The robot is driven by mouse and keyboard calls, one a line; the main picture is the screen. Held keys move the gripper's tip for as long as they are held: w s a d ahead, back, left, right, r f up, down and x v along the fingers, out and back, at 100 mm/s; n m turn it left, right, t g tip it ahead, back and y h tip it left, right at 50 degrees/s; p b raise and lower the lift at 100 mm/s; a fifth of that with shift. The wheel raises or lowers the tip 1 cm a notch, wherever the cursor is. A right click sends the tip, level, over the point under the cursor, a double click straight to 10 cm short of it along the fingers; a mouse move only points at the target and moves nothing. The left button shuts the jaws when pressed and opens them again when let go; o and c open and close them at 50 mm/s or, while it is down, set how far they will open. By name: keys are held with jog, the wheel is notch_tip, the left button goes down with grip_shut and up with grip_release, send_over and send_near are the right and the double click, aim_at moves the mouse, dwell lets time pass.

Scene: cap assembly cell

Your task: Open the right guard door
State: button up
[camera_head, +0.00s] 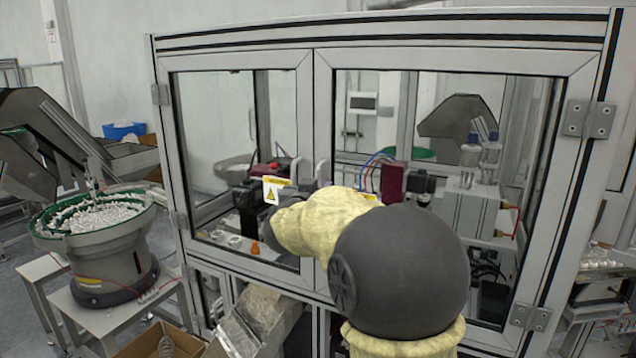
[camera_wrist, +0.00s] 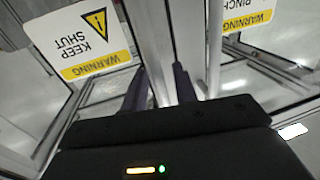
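The right guard door (camera_head: 455,59) is a clear panel in a grey aluminium frame, with hinges on its right side. It stands shut, flush with the left door (camera_head: 240,60). My gripper (camera_wrist: 161,68) is at the meeting edges of the doors. In the wrist view its two dark fingers are apart, one on each side of a pale upright bar (camera_wrist: 150,40). I cannot tell whether they touch it. In the head view my arm hides the fingertips and the lower part of the door's free edge. A second pale upright bar (camera_wrist: 215,45) stands to the right in the wrist view.
Warning labels (camera_wrist: 82,40) (camera_wrist: 247,13) flank the bars. Hinges (camera_head: 588,119) (camera_head: 530,317) sit at the right post. A bowl feeder (camera_head: 100,250) stands at left; a metal chute (camera_head: 255,325) and cardboard box (camera_head: 160,343) are low in front. Bottles and machinery stand behind the glass.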

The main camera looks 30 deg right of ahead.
jog(key=shift+w+d, duration=0.15)
jog(key=shift+d, duration=0.05)
grip_shut()
jog(key=shift+a, duration=0.25)
